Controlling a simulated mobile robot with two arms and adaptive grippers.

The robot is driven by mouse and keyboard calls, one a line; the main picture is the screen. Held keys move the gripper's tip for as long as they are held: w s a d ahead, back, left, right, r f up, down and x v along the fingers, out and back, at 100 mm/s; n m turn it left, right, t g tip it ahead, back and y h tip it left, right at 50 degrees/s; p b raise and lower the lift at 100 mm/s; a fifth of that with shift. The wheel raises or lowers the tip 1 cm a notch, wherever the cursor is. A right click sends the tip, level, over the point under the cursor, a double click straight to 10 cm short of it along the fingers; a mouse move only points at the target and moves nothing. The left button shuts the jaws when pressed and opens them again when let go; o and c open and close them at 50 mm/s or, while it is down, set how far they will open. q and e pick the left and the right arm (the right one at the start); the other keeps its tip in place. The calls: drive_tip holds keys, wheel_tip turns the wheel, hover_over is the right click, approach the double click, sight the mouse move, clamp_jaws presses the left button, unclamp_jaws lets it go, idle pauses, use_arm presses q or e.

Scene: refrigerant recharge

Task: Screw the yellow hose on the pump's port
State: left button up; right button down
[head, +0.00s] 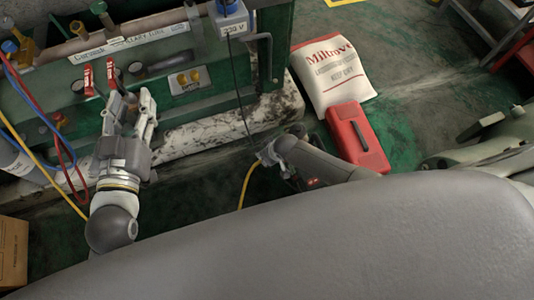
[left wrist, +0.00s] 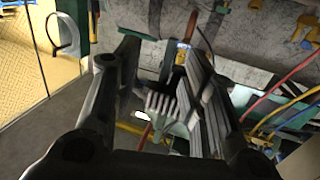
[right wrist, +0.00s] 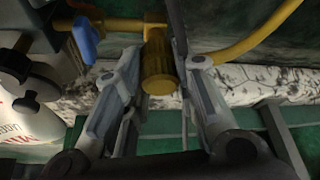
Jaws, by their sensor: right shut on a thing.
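The yellow hose (head: 245,185) hangs from near my right gripper (head: 268,156) in the head view and curves down behind my body. In the right wrist view the hose (right wrist: 255,40) comes in from the upper right, and a brass-yellow cylindrical fitting (right wrist: 158,68) sits between the fingers of my right gripper, which is shut on it. A brass pipe with a blue handle (right wrist: 87,40) lies just left of this fitting; I cannot tell whether they are joined. My left gripper (head: 130,102) is open and empty below the red valve handles. I cannot clearly make out the pump's port.
The green rack (head: 220,85) carries red valve handles (head: 88,80), gauges and a blue 230 V box (head: 229,18). A thin black cable hangs near my right gripper. A white sack (head: 333,75) and a red case (head: 357,137) lie on the floor at right. A cardboard box (head: 12,250) stands lower left.

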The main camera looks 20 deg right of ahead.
drive_tip(key=shift+s+a+m+p, duration=0.1)
drive_tip(key=shift+m+p, duration=0.25)
drive_tip(key=shift+m, duration=0.25)
use_arm(q)
wheel_tip(320, 180, down, 6)
drive_tip(key=s+a+g+y, duration=0.1)
drive_tip(key=s+g, duration=0.1)
drive_tip(key=g, duration=0.1)
drive_tip(key=shift+a+g, duration=0.2)
drive_tip(key=shift+g, duration=0.2)
use_arm(e)
drive_tip(key=shift+f+m+h, duration=0.1)
drive_tip(key=shift+m+h, duration=0.3)
drive_tip(key=shift+m, duration=0.2)
use_arm(q)
drive_tip(key=shift+p, duration=0.35)
use_arm(e)
drive_tip(key=c, duration=1.1)
unclamp_jaws()
drive_tip(key=shift+m, duration=0.3)
use_arm(q)
drive_tip(key=shift+f, duration=0.15)
use_arm(e)
drive_tip(key=v, duration=1.2)
